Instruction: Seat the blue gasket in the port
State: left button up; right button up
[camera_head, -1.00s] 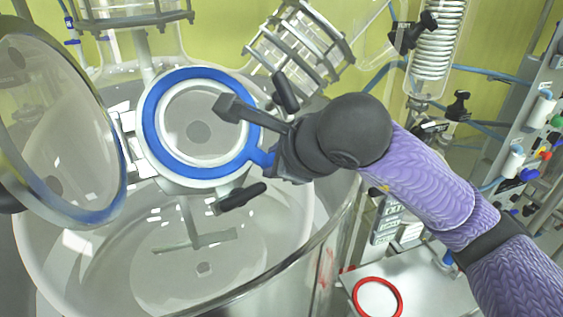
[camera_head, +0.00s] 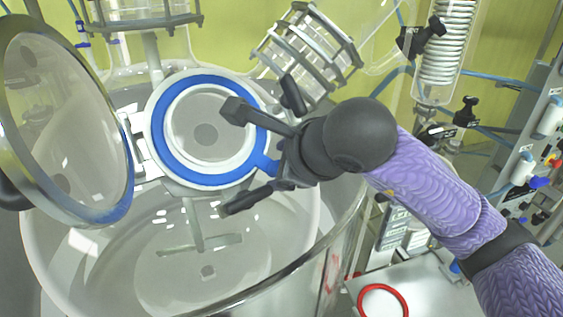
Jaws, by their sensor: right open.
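The blue gasket (camera_head: 166,152) is a flat ring with a short tab on its right side. It lies around the pale round opening of the port (camera_head: 150,108), apparently flat and roughly centred on the rim. Whether it is fully down in its groove I cannot tell. My right gripper (camera_head: 255,148) is open over the right side of the port. The gasket's tab (camera_head: 265,166) lies close to the gripper's jaws, which partly cover the ring's right edge. My left gripper is not in view.
A round glass lid (camera_head: 62,130) with a metal rim stands open at the left of the port. Caged glass fittings (camera_head: 308,48) rise behind. A red ring (camera_head: 383,300) lies on a pale surface at the lower right.

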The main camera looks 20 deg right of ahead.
jog(key=b+v, duration=0.1)
jog(key=v, duration=0.9)
